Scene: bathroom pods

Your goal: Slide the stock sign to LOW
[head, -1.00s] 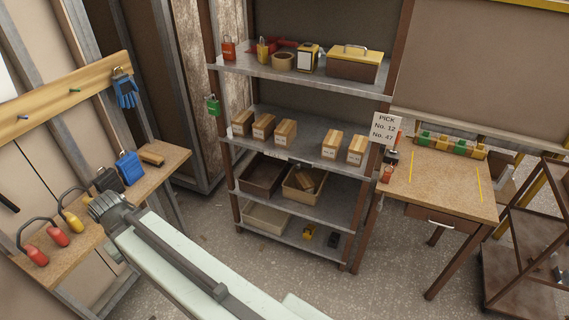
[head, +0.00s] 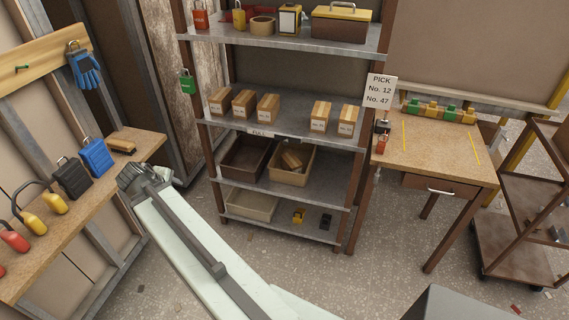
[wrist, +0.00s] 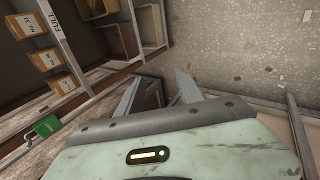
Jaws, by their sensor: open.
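The stock sign (head: 262,133) is a small white plate on the front edge of the middle shelf (head: 310,138), below the small cartons. In the wrist view the sign (wrist: 54,24) reads FULL and lies at the upper left. LOW lettering is not visible in either view. My gripper (wrist: 156,90) is open and empty in the wrist view, its two fingers spread apart. In the head view my gripper (head: 148,180) is at the left, by the side bench, well apart from the sign, and its fingers are hard to make out.
A worktable (head: 435,160) stands right of the shelf, with a cart (head: 535,200) beyond.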

